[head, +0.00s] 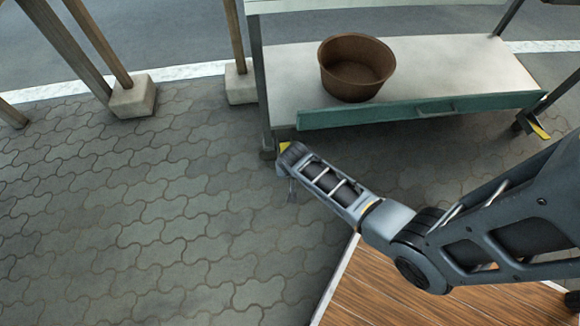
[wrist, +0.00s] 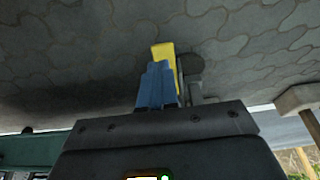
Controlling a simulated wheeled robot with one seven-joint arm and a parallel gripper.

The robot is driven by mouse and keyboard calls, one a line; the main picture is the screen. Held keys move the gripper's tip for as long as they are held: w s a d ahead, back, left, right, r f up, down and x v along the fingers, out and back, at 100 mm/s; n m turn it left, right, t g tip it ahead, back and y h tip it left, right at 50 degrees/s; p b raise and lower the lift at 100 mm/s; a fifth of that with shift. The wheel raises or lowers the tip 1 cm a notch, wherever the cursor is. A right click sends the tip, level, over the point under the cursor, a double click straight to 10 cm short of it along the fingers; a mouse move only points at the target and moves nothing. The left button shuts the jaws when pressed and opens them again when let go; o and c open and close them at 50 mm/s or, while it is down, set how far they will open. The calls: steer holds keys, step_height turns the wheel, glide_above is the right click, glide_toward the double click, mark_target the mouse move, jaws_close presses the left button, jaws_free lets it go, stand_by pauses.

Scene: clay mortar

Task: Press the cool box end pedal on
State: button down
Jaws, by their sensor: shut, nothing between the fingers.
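A yellow pedal (head: 284,147) is at the foot of the stand's left leg in the head view, partly hidden by the end of my arm. In the wrist view this yellow pedal (wrist: 162,50) shows just past the blue fingertips. My gripper (wrist: 158,68) is shut and empty, low over the paving, with its fingers overlapping the pedal in that view. I cannot tell whether they touch it. A second yellow pedal (head: 538,128) is at the right leg. No cool box can be made out, so I cannot tell which pedal is at its end.
A brown tub (head: 356,68) stands on the stand's pale shelf (head: 455,66), above a teal front panel (head: 420,110). Posts on concrete feet (head: 133,97) stand behind left. A wooden deck (head: 420,300) lies below my arm. The paving (head: 130,220) at left is clear.

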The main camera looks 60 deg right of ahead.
steer(key=a+r, duration=0.1)
steer(key=s+a+r+p, duration=0.1)
steer(key=r, duration=0.1)
steer(key=s+a+r+p, duration=0.1)
steer(key=shift+s+r, duration=0.1)
steer(key=shift+r, duration=0.15)
stand_by(0.4)
steer(key=s+a+r+n+t+y, duration=0.1)
steer(key=s+a+r+n+t, duration=0.4)
steer(key=s+r, duration=0.5)
steer(key=s+a+r+n+t+y, duration=0.1)
steer(key=s+a+r+n+t, duration=0.4)
steer(key=r, duration=0.9)
steer(key=s+a+r+t+p, duration=0.1)
steer(key=s+a+r+p, duration=0.1)
steer(key=r+p, duration=0.8)
steer(key=s+a+r+t+p, duration=0.1)
steer(key=r+p, duration=1)
steer(key=r, duration=1.7)
steer(key=shift+s+a+r+t+y, duration=0.15)
steer(key=shift+s+a+t+y, duration=0.2)
steer(key=shift+s+a, duration=0.4)
